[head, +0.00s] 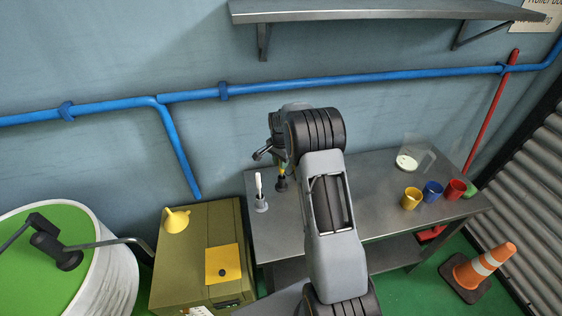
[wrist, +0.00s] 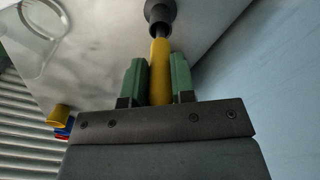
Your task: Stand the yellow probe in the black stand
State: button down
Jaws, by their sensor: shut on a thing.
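The yellow probe (wrist: 160,72) is held between the green fingers of my gripper (wrist: 159,62) in the wrist view. Its thin dark end points at the mouth of the black stand (wrist: 158,11). The tip overlaps the mouth in this view; I cannot tell how far inside it is. In the head view the black stand (head: 281,185) is on the metal table, with a small part of the yellow probe (head: 284,171) just above it. My arm hides much of the gripper there.
A grey stand (head: 261,204) holding a white-handled tool is left of the black stand. Yellow (head: 411,199), blue (head: 432,191) and red (head: 455,189) cups and a clear jug (head: 414,157) stand at the right. A blue pipe (head: 300,87) runs along the wall behind.

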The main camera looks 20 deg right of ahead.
jog(key=shift+f, duration=0.15)
jog(key=c, duration=1.4)
grip_release()
jog(key=o, duration=0.4)
jog(key=shift+o, duration=0.2)
